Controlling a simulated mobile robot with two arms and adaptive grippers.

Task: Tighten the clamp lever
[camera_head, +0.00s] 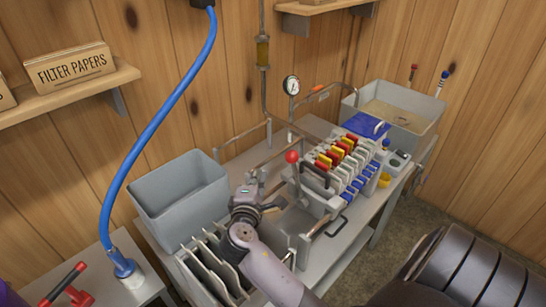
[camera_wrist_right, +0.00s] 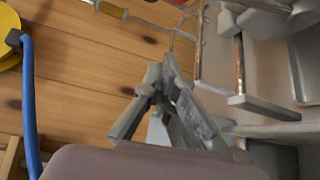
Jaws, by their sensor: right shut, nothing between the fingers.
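The clamp lever, with a red ball knob (camera_head: 292,157), stands upright at the near left end of the filter press (camera_head: 345,165) in the head view. The press has a row of plates with red, yellow and blue handles. My right gripper (camera_head: 252,182) is shut and empty, to the left of the lever and apart from it. In the right wrist view its fingers (camera_wrist_right: 165,72) come together with nothing between them. I cannot make out the lever for sure in that view. My left gripper does not show.
A grey bin (camera_head: 180,197) and a rack of upright plates (camera_head: 212,262) stand left of the arm. A pressure gauge (camera_head: 291,85) and pipes rise behind the press. A grey tank (camera_head: 405,110) is at the back right. A blue hose (camera_head: 160,120) hangs at the left.

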